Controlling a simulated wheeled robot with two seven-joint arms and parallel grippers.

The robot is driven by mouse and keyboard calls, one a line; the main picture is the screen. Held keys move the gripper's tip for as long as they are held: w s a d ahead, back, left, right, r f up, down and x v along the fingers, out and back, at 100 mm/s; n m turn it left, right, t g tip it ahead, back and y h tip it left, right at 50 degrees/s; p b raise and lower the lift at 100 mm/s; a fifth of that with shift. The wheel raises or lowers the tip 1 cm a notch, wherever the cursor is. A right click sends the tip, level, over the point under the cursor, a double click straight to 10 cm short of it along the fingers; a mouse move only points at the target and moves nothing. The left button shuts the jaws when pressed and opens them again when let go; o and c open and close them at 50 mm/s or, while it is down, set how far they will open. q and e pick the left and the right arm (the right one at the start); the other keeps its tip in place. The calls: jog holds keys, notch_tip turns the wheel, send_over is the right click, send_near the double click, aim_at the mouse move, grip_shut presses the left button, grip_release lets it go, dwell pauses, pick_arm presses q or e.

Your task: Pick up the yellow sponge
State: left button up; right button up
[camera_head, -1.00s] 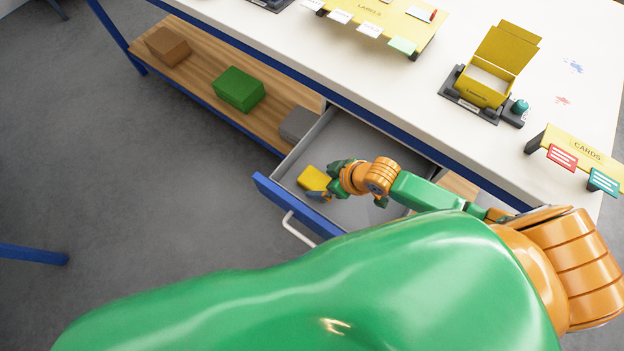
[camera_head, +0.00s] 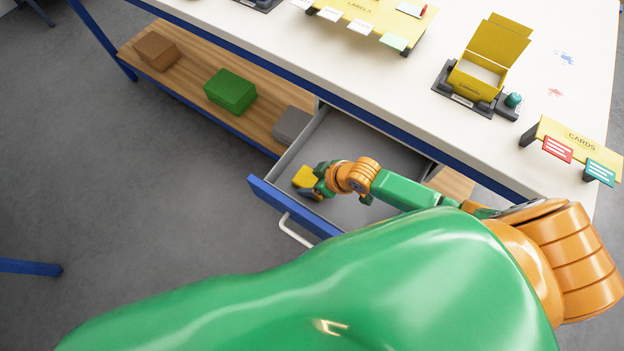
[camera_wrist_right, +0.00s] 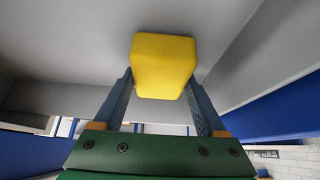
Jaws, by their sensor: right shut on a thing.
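The yellow sponge (camera_head: 304,177) is inside the open grey drawer (camera_head: 352,212), towards its front left part. My right gripper (camera_head: 314,188) reaches into the drawer and is shut on the sponge. In the right wrist view the sponge (camera_wrist_right: 163,65) sits between the two fingertips (camera_wrist_right: 160,88), which press on its sides. The frames do not clearly show whether the sponge is clear of the drawer floor. In the head view the gripper hides part of the sponge. My left gripper is not in view.
The drawer's blue front (camera_head: 292,207) has a light handle (camera_head: 296,232). On the wooden lower shelf are a brown block (camera_head: 157,50), a green block (camera_head: 230,91) and a grey block (camera_head: 290,124). The white tabletop (camera_head: 440,90) overhangs the drawer's back and holds a yellow box (camera_head: 474,80).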

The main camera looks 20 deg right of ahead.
aim_at(306, 178)
jog(key=r+p, duration=0.1)
jog(key=r, duration=0.1)
jog(key=s+r, duration=0.1)
jog(key=r, duration=0.1)
jog(key=shift+d+r+p, duration=0.2)
jog(key=shift+r+p, duration=0.05)
jog(key=shift+p, duration=0.1)
jog(key=s+d+r+p, duration=0.1)
jog(key=s+d+r, duration=0.4)
jog(key=s+r, duration=0.3)
jog(key=s, duration=0.4)
jog(key=shift+r+p, duration=0.2)
jog(key=shift+p, duration=0.1)
